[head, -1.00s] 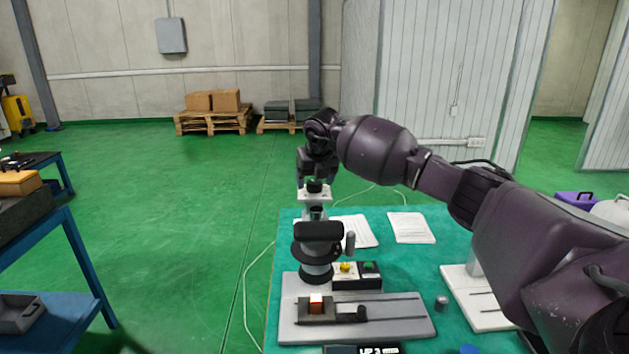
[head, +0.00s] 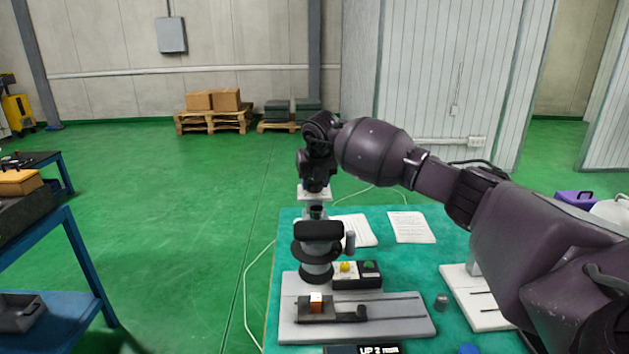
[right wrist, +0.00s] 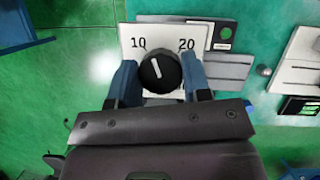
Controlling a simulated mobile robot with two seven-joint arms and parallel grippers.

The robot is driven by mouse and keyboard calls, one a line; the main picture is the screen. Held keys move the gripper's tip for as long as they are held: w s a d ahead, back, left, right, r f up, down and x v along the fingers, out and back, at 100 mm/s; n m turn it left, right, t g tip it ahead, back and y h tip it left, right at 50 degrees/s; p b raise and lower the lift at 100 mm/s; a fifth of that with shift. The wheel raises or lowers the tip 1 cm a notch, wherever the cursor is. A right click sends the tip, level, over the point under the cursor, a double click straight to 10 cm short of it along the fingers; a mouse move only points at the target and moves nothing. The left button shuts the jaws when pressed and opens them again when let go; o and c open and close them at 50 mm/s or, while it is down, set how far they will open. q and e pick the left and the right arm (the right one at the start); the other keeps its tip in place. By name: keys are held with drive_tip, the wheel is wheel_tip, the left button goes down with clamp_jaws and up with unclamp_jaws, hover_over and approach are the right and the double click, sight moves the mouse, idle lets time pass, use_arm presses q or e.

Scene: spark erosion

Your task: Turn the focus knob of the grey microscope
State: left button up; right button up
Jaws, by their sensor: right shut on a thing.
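The grey microscope stands on a grey base plate (head: 400,318) on the teal-topped table, with a black round body (head: 318,250). A white dial plate (head: 304,195) sits at its top; in the right wrist view the plate (right wrist: 136,45) reads 10 and 20. The black focus knob (right wrist: 160,70) has a white pointer line that points roughly upward between the two numbers. My right gripper (head: 315,187) is above the plate, and its blue fingertips (right wrist: 160,82) are shut on the knob from both sides. In the head view the gripper hides the knob. My left gripper is not in view.
A small box with yellow and green buttons (head: 357,281) stands beside the microscope. An orange-and-white block (head: 316,302) sits on the base plate. Paper sheets (head: 411,228) lie behind. A partly cut-off display (head: 365,350) is at the bottom edge. A blue bench (head: 85,262) is at left.

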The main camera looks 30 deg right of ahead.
drive_tip(key=m, duration=0.2)
drive_tip(key=m+g+h, duration=0.1)
drive_tip(key=m, duration=0.1)
drive_tip(key=shift+m+h, duration=0.3)
drive_tip(key=shift+m, duration=0.1)
drive_tip(key=o, duration=0.9)
drive_tip(key=shift+o, duration=0.2)
drive_tip(key=shift+r, duration=0.15)
drive_tip(key=v, duration=1)
drive_tip(key=shift+r, duration=0.3)
drive_tip(key=shift+s+a, duration=0.1)
drive_tip(key=shift+a, duration=0.05)
